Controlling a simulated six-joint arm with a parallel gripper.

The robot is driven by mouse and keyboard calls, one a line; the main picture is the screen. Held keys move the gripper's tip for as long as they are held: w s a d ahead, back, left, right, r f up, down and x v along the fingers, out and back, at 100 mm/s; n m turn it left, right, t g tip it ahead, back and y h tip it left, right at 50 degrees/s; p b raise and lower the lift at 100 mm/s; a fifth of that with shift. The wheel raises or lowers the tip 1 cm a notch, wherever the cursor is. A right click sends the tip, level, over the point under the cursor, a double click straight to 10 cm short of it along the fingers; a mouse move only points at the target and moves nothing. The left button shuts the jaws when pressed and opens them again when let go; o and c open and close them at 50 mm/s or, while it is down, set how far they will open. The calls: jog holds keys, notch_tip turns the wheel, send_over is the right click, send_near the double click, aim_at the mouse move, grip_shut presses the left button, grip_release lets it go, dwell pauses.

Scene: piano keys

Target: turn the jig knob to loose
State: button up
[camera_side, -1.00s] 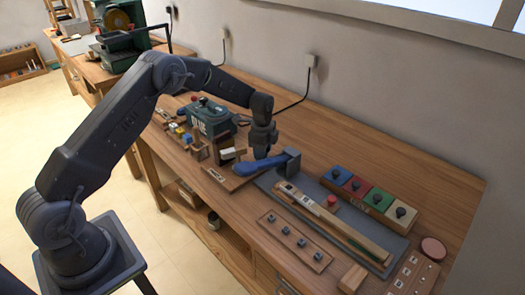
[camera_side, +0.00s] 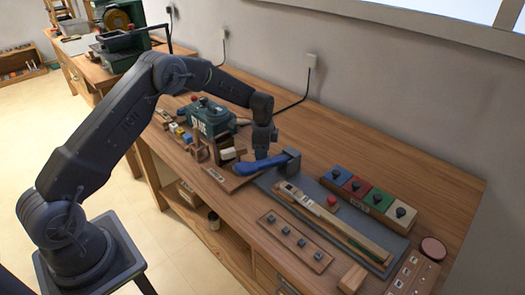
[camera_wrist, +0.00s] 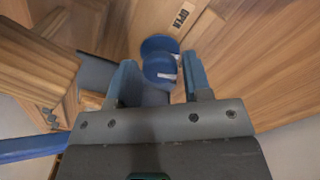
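In the wrist view a round blue knob (camera_wrist: 160,68) with a white mark on its face shows between my gripper's fingers. A second blue disc (camera_wrist: 160,46) shows just beyond it. My gripper (camera_wrist: 160,74) is open, with one finger on each side of the knob; I cannot tell whether either finger touches it. In the side view my gripper (camera_side: 262,152) points down over the bench, close to the blue lever (camera_side: 262,164). The knob cannot be made out there. A small lettered label (camera_wrist: 182,17) lies on the wood; its text is not clearly readable.
The blue lever also shows at the wrist view's left edge (camera_wrist: 28,149). A green machine (camera_side: 210,118) and small blocks stand left of my gripper. A grey mat (camera_side: 318,187) with wooden parts, and a row of coloured knob blocks (camera_side: 372,192), lie to the right.

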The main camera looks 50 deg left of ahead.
jog(key=shift+o, duration=1.3)
notch_tip(320, 180, up, 14)
jog(key=shift+f, duration=0.1)
notch_tip(320, 180, down, 14)
jog(key=m, duration=0.4)
jog(key=shift+m, duration=0.3)
